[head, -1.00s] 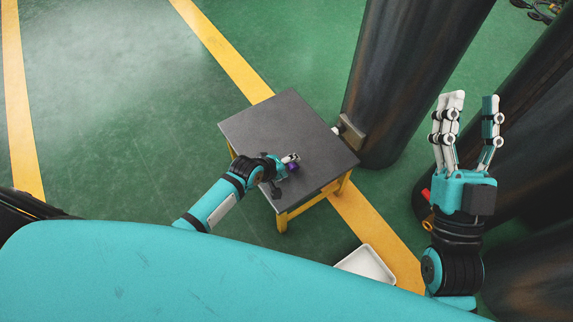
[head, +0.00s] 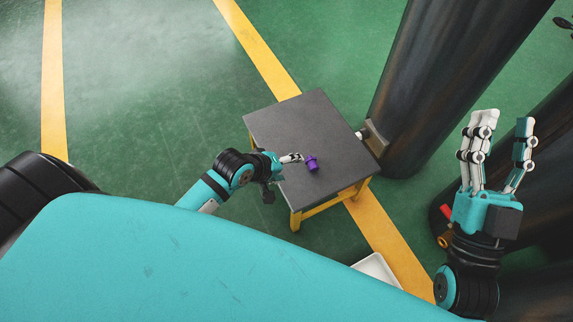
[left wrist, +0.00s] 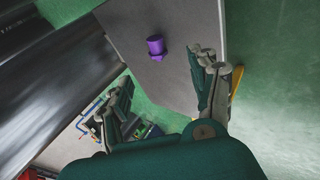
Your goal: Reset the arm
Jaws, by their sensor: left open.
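A purple flanged cylinder (head: 312,162) stands on the dark grey top of a small table (head: 290,122). It also shows on the tabletop in the left wrist view (left wrist: 156,46), clear of my fingers. My left gripper (head: 293,158) is open and empty, at the table's near left edge, just left of the cylinder with a small gap. In the left wrist view its fingers (left wrist: 165,85) are spread wide apart. My right gripper (head: 504,122) is raised at the right, fingers up and apart, with nothing between them.
The table has yellow legs. A large dark column (head: 435,85) stands right behind it, with a small box-like fitting (head: 375,138) at its side. A white tray (head: 377,270) lies on the floor below. Green floor to the left is free.

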